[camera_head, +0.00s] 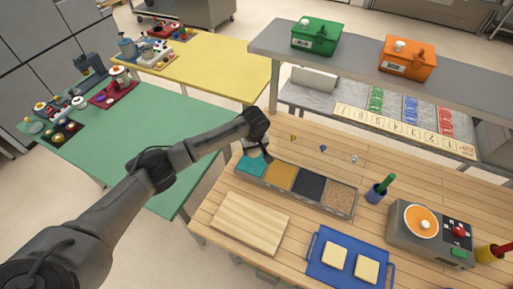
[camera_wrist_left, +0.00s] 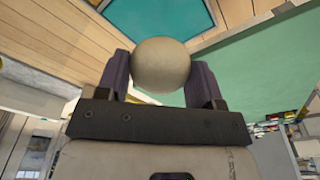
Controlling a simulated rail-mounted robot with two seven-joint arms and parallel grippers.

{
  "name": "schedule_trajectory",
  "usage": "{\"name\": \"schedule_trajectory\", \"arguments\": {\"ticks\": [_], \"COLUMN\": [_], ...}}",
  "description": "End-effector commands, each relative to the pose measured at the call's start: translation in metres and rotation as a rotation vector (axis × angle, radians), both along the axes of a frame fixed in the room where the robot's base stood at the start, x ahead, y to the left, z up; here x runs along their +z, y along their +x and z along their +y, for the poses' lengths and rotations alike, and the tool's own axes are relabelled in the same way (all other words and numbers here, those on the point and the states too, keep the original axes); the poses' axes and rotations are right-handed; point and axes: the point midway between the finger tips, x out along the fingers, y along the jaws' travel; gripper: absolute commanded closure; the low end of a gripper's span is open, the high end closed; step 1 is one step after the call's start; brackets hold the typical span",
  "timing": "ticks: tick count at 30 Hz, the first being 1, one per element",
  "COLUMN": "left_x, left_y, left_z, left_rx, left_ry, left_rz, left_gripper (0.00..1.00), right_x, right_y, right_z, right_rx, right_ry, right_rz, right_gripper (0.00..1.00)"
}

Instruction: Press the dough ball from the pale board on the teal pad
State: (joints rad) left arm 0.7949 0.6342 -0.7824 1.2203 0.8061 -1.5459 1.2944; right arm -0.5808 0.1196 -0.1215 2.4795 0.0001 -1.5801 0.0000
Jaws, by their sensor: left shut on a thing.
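My left gripper (camera_head: 259,150) is shut on the dough ball (camera_wrist_left: 161,65). In the left wrist view the pale, round ball sits between the two dark fingers. The teal pad (camera_head: 249,167) is the leftmost section of a long grey tray, and the gripper is over its far edge in the head view. The teal pad also shows beyond the ball in the left wrist view (camera_wrist_left: 160,18). I cannot tell the exact gap between ball and pad. The pale board (camera_head: 250,221) lies bare in front of the tray. My right gripper is not in view.
The tray continues right with yellow (camera_head: 281,177), dark and speckled sections. A grey shelf (camera_head: 365,68) rises behind. A green table (camera_head: 150,140) is left.

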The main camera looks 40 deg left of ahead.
Motion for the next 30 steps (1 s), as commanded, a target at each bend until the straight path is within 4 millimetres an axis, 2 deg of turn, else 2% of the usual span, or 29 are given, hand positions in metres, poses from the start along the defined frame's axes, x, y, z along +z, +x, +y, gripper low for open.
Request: {"name": "schedule_trajectory", "arguments": {"ticks": [13, 30], "left_x": [-0.012, -0.056], "left_y": [0.004, 0.004], "left_z": [0.003, 0.003], "left_rx": [0.065, 0.064], "left_ry": [0.0, 0.0], "left_rz": [0.0, -0.002], "left_gripper": [0.63, 0.63], "right_x": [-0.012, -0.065], "right_y": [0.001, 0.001], "right_z": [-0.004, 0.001], "right_rx": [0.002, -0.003], "right_ry": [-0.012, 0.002], "right_rz": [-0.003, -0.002], "right_gripper": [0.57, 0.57]}}
